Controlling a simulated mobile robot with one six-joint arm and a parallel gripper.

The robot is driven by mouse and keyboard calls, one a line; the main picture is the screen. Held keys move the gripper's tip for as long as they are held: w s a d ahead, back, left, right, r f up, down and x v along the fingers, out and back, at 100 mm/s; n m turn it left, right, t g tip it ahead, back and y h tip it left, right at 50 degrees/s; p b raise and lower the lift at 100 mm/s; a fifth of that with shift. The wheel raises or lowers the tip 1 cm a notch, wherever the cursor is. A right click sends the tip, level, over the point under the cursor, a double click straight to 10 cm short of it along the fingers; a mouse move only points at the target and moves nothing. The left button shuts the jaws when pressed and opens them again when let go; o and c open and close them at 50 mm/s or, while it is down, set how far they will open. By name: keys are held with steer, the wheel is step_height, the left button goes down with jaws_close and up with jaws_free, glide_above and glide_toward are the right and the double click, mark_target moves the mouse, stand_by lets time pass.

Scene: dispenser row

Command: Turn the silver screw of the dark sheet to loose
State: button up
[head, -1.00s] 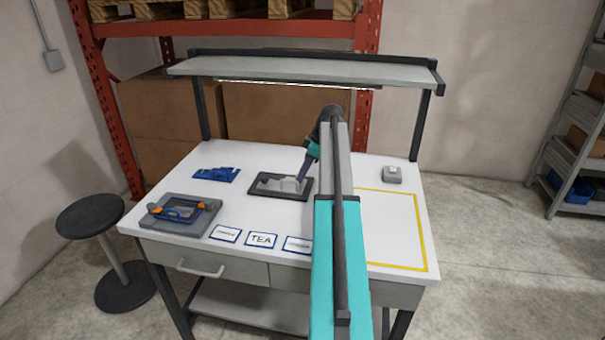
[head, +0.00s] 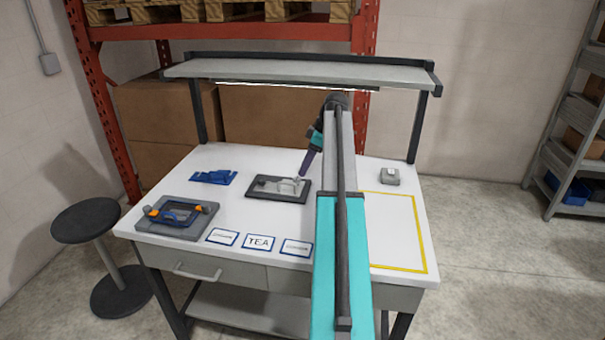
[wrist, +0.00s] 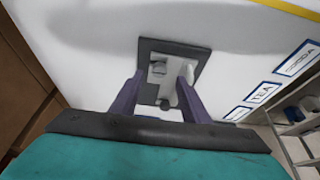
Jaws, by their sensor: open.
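The dark sheet (head: 262,194) lies flat on the white table, left of my arm. It also shows in the wrist view (wrist: 150,48). A pale silver fitting (wrist: 183,94) stands on it, with a small rounded silver part (wrist: 157,69) beside it; I cannot tell for sure which part is the screw. My gripper (head: 301,174) is over the right side of the sheet, pointing down. In the wrist view its purple fingers (wrist: 160,77) are apart, with the fitting seen between them. Whether they touch it cannot be told.
A grey tray with a blue and orange frame (head: 178,214) stands at the front left. A blue part (head: 212,177) lies behind it. Label cards (head: 259,243) line the front edge. A small grey box (head: 390,176) is at right, behind a clear yellow-outlined area (head: 398,232). A shelf (head: 300,71) hangs above.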

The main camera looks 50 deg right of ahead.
steer(key=b+v, duration=0.1)
steer(key=v, duration=0.7)
steer(key=shift+s+r, duration=0.15)
steer(key=shift+r, duration=0.15)
stand_by(0.3)
